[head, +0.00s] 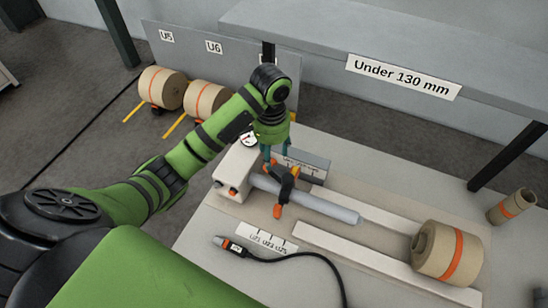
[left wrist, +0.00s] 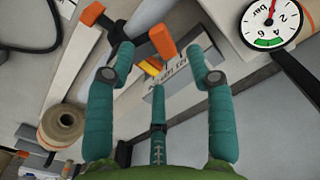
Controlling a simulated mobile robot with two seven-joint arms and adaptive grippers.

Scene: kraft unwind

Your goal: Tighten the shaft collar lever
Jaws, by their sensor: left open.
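The shaft collar (head: 287,186) is a black ring around the grey shaft (head: 320,204), close to the pale block at the shaft's left end. Orange parts show at its upper end and at its lower end, the latter an orange tip (head: 277,211). In the left wrist view the orange lever end (left wrist: 162,42) appears just beyond and between the fingertips, with a black arm running off to its left. My left gripper (head: 276,158) points down just above the collar, its teal fingers (left wrist: 160,62) spread open and empty. Whether a fingertip touches the lever, I cannot tell. My right gripper is not in view.
A pressure gauge (head: 249,140) stands close to the left gripper. A kraft roll (head: 448,252) lies at the right on the bench. A black cable with an orange-tipped tool (head: 236,248) lies in front. The shelf labelled "Under 130 mm" (head: 403,77) overhangs behind.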

